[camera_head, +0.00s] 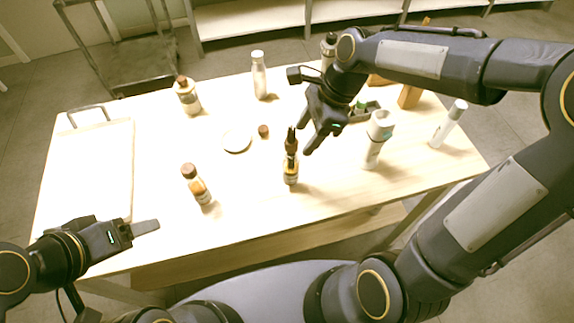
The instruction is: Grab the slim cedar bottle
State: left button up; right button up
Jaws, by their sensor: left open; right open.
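Several bottles stand upright on the table (250,225), and no label is readable, so I cannot tell which is cedar. Slim ones are a white bottle (448,124) at the right and a cream bottle (260,76) at the back. A small amber dropper bottle (290,168) with a black top stands near the front middle. My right gripper (305,141) is open, pointing down just right of the dropper's top; contact is unclear. My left gripper (150,227) is open and empty over the table's front left, away from the bottles.
Amber bottles with brown caps stand at front left (197,187) and back left (188,97). A white bottle with a wide top (376,142) stands right of my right gripper. A white dish (237,141) and brown cap (263,131) lie mid-table. A board (100,165) lies left.

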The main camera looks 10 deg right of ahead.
aim_at(297, 146)
jog(key=x, duration=0.5)
jog(key=shift+w+a+f, duration=0.1)
jog(key=shift+w+f, duration=0.1)
jog(key=shift+f, duration=0.05)
grip_shut()
